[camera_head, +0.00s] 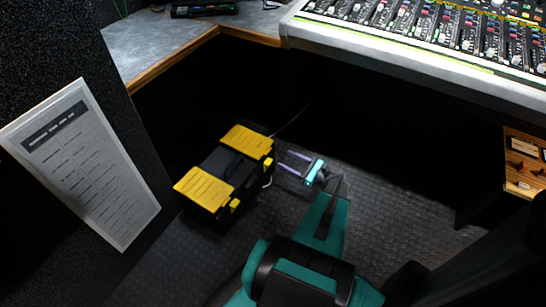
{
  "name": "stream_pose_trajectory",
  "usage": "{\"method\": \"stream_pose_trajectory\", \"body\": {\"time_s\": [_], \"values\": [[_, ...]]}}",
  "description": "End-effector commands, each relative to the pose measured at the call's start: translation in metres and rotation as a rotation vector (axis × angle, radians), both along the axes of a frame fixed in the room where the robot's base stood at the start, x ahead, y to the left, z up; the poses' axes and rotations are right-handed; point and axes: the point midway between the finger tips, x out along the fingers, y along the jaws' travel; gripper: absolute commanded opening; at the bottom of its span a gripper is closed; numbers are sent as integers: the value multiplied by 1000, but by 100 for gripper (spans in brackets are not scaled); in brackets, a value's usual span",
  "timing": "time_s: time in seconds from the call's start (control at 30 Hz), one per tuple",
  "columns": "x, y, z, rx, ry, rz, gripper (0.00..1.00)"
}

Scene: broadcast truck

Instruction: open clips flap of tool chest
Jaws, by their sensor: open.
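The tool chest (223,163) is a black box on the floor left of the middle. It has two yellow flaps on top, a far one (247,140) and a near one (204,188), with a black handle area between them. Both flaps look closed. Small yellow latches show on the chest's right side. I cannot tell which flap is the clips flap. My gripper (284,159) is just right of the chest, near the far flap's side. Its two pale fingers are apart, point towards the chest and hold nothing. I cannot tell whether a fingertip touches the chest.
A grey desk (160,40) with a wooden edge stands behind the chest, and a mixing console (430,35) is at the upper right. A dark partition with a printed sheet (85,160) is at the left. A wooden unit (525,160) is at the right.

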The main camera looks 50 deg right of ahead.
Motion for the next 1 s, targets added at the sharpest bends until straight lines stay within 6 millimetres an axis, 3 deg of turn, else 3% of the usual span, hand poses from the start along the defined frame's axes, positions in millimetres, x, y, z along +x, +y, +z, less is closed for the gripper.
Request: {"method": "stream_pose_trajectory", "body": {"time_s": [0.6, 1.0], "values": [[68, 14, -1, -1, 0, 0, 58], [74, 14, 0, 0, 0, -3, 58]]}}
